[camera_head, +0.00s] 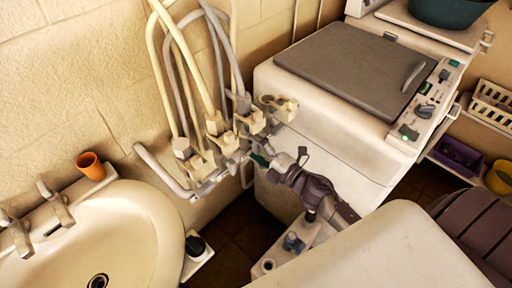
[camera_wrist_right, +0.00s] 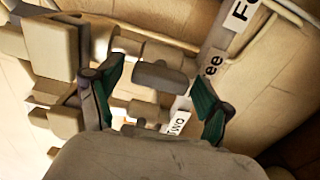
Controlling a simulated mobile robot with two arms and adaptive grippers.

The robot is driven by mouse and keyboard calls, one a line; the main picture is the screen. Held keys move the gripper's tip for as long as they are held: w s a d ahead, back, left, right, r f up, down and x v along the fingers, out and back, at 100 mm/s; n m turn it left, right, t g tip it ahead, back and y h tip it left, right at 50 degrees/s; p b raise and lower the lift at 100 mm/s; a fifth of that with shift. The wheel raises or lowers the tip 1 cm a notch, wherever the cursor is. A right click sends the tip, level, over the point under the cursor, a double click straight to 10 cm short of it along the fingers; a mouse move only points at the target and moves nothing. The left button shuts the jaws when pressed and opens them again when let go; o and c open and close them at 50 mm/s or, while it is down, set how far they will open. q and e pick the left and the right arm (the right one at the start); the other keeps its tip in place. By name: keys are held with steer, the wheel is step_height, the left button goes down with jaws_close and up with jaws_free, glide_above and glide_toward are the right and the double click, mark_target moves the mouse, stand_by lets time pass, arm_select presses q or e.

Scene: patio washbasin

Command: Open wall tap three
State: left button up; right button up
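Several cream wall taps stand in a row on a pipe rail (camera_head: 165,172) in the head view, with hoses rising from them. My right gripper (camera_head: 268,158) is at the right part of this row. In the right wrist view, its two green-padded fingers (camera_wrist_right: 155,95) are spread apart. A grey tap handle (camera_wrist_right: 160,75) lies between them, with gaps on both sides. A label ending in "ee" (camera_wrist_right: 212,66) is beside this handle, partly hidden. A "Two" label (camera_wrist_right: 178,122) shows lower, and a label starting "Fo" (camera_wrist_right: 240,12) at the top. My left gripper is not in view.
A washbasin (camera_head: 140,225) with an orange cup (camera_head: 90,166) on its rim is at the left. A white machine with a grey lid (camera_head: 350,68) stands right of the taps. A purple bin (camera_head: 460,155) is at the far right. Hoses (camera_head: 185,70) crowd the space above the taps.

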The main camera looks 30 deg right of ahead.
steer(key=v, duration=1.2)
stand_by(0.4)
